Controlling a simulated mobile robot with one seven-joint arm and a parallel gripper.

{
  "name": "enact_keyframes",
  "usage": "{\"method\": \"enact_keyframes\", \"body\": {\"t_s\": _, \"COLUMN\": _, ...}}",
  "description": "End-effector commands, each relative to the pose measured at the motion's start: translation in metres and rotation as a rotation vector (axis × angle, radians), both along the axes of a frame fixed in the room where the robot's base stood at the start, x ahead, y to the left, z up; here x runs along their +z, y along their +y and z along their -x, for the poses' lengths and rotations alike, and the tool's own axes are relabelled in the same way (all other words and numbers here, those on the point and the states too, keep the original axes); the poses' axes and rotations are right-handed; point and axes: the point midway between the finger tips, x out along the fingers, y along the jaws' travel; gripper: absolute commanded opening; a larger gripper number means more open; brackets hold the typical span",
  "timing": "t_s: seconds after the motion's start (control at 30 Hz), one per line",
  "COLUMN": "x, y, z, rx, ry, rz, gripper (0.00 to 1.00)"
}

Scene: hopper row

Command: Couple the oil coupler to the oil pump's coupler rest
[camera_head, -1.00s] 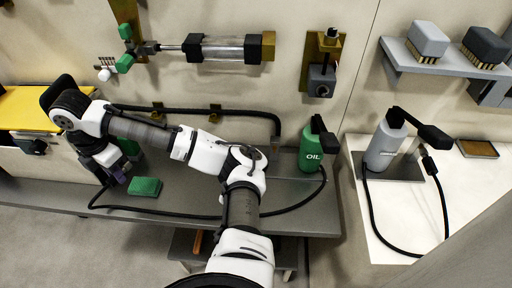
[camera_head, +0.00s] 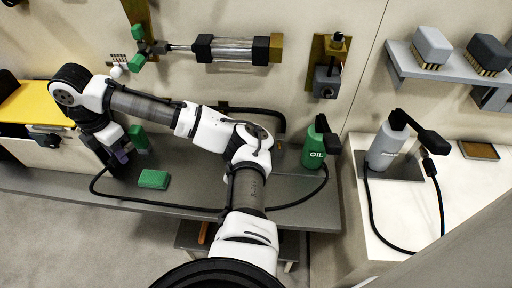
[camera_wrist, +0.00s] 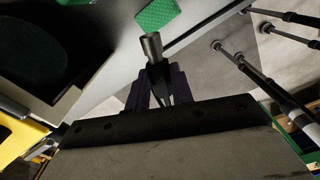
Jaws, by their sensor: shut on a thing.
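My gripper (camera_head: 121,156) is at the left end of the grey bench, close to the wall side. In the wrist view its dark fingers (camera_wrist: 160,88) are shut on the oil coupler (camera_wrist: 151,46), a small dark grey cylinder pointing away from the palm. The coupler is too small to make out in the head view. The oil pump (camera_head: 313,150) is a green bottle marked OIL with a black head, standing upright at the bench's right end, far from my gripper. A black hose (camera_head: 190,207) runs from its side along the bench's front to my gripper. I cannot make out its coupler rest.
A green block (camera_head: 153,179) lies on the bench (camera_head: 210,187) right of my gripper. A green upright thing (camera_head: 138,138) stands close behind the gripper. A grey pump (camera_head: 384,147) with its own hose stands on the white counter (camera_head: 465,195). A yellow-topped unit (camera_head: 28,103) is at left.

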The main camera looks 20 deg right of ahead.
Motion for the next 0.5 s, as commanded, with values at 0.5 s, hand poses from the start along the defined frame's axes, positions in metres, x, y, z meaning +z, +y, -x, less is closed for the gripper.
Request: {"method": "enact_keyframes", "body": {"t_s": 0.5, "x": 0.030, "y": 0.000, "z": 0.000, "rx": 0.000, "ry": -0.001, "rz": 0.000, "gripper": 0.00}}
